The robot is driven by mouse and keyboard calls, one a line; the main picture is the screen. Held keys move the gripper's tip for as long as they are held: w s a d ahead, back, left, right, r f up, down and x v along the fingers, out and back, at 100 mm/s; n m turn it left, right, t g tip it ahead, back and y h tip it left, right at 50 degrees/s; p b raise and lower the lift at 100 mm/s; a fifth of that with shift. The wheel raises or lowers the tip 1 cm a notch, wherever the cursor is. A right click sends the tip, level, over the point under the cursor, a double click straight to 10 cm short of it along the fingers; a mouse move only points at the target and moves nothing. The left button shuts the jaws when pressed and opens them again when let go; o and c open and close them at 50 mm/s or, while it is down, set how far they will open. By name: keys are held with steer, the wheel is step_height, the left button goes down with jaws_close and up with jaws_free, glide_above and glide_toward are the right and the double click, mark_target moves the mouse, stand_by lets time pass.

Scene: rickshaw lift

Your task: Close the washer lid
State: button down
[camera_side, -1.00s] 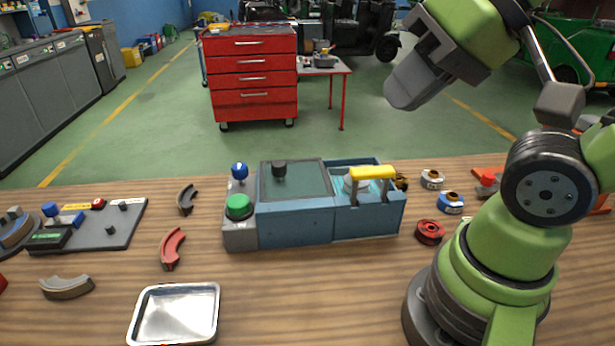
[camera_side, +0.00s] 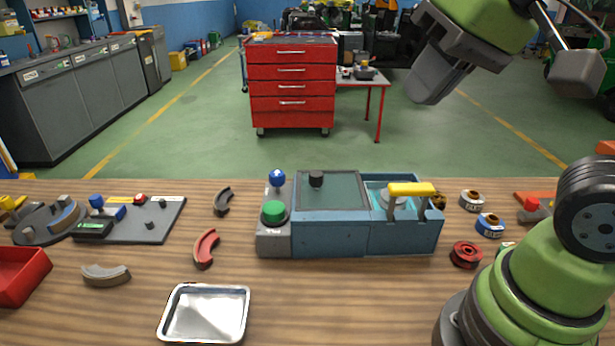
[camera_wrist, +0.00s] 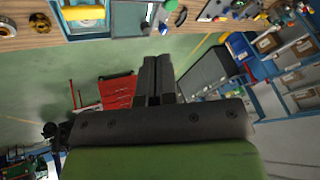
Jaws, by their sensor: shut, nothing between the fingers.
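The washer (camera_side: 330,238) is a blue box on the bench, with a grey panel carrying a green button and a blue knob at its left end. Its dark flat lid (camera_side: 335,195) with a black knob (camera_side: 316,178) lies over the left part. The right part is uncovered and shows light blue inside, with a basket under a yellow handle (camera_side: 411,189). My gripper (camera_side: 424,98) is shut and empty, high above and apart from the washer. In the wrist view its fingers (camera_wrist: 158,62) are together, and the yellow handle (camera_wrist: 83,13) shows at the top edge.
A metal tray (camera_side: 205,315) lies at the front, with curved red and grey pieces near it. A dark board (camera_side: 140,222) with small parts is at left, beside a red bin (camera_side: 20,275). Several small round parts (camera_side: 466,254) lie right of the washer.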

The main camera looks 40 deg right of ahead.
steer(key=w+a+f+m+g+h, duration=0.1)
steer(key=w+a+f+g+h, duration=0.2)
steer(key=w, duration=0.7)
steer(key=w+a+f+m+g+h, duration=0.1)
steer(key=w+a+f+h, duration=0.3)
steer(key=w, duration=0.6)
steer(key=m+h, duration=0.1)
steer(key=h, duration=0.1)
glide_toward(300, 195)
steer(key=shift+g, duration=0.3)
steer(key=w+d+f, duration=0.3)
steer(key=shift+w+f, duration=0.15)
steer(key=shift+s+d, duration=0.5)
steer(key=shift+d, duration=0.3)
steer(key=shift+s+d, duration=0.45)
steer(key=shift+d, duration=0.3)
